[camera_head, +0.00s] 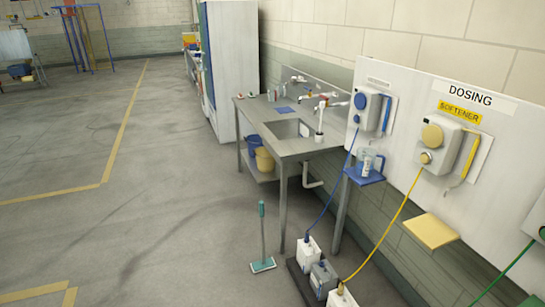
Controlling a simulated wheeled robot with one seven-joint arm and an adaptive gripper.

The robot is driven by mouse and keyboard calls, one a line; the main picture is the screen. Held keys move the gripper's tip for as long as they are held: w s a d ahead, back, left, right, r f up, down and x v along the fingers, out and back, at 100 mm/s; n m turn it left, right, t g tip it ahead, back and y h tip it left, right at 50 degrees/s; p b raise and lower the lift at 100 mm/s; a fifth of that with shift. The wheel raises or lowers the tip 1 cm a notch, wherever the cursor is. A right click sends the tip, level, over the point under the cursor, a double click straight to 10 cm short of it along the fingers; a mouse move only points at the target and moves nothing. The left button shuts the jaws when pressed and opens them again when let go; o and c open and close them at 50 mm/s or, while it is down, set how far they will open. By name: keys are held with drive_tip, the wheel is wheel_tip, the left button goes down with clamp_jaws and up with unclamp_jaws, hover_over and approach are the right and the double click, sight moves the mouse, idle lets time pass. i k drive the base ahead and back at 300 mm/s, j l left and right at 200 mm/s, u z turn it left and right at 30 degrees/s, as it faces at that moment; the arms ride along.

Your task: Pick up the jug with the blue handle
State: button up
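A clear jug (368,163) stands upright on a small blue shelf (364,178), below the left dosing unit on the white wall panel. It looks bluish at its side, but its handle is too small to make out clearly. My gripper is not in view.
A steel sink table (320,147) stands left of the blue shelf, with blue and yellow buckets (264,159) beneath it. A green-handled floor tool (262,235) stands in front. An empty yellow shelf (431,231) is at right. The floor at left is open.

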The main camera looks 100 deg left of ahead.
sight(366, 156)
drive_tip(key=u, duration=2.6)
drive_tip(key=z, duration=3)
drive_tip(key=u, duration=3)
drive_tip(key=i+j+z, duration=0.25)
drive_tip(key=i, duration=0.3)
drive_tip(key=j, duration=0.05)
